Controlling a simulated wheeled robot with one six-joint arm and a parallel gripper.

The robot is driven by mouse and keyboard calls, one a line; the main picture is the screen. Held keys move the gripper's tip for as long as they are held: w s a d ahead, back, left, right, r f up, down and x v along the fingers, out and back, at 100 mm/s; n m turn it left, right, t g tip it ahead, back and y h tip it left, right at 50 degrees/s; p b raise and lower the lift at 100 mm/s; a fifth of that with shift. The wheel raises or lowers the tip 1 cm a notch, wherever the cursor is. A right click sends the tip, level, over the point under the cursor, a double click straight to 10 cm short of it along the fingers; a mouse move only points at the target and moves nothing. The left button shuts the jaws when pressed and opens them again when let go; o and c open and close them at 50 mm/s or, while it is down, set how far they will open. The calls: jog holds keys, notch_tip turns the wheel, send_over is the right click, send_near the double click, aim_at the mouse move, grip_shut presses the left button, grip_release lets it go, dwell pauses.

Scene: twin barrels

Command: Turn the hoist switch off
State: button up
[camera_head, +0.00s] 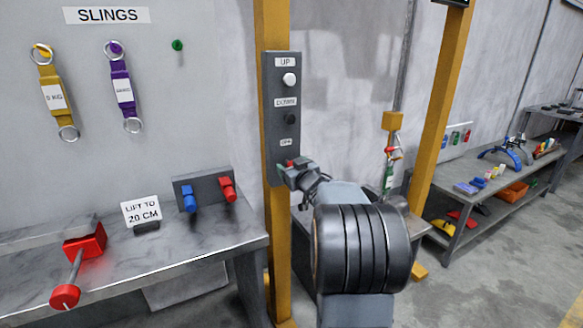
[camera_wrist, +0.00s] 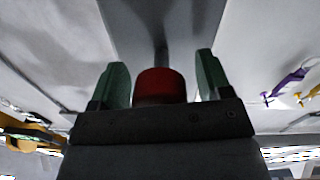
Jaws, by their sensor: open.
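The hoist control panel (camera_head: 283,88) is a grey upright box on a yellow post, with a white UP button (camera_head: 289,79), a black DOWN button (camera_head: 290,118) and a lowest label that seems to read OFF (camera_head: 288,142). My gripper (camera_head: 290,165) is at the panel's lower end, just below that label. In the wrist view, a red round knob (camera_wrist: 160,86) stands between the two green fingers of my gripper (camera_wrist: 161,62). The fingers are apart, with a gap on each side of the knob. The knob's base and its setting are hidden.
At left, a workbench (camera_head: 185,247) holds a red clamp (camera_head: 88,243), a sign reading LIFT TO 20 CM (camera_head: 141,211), and a block with blue and red handles. Slings hang above. A shelf (camera_head: 475,215) with tools stands at right.

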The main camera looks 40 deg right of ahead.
jog(key=shift+w, duration=0.15)
jog(key=c, duration=0.9)
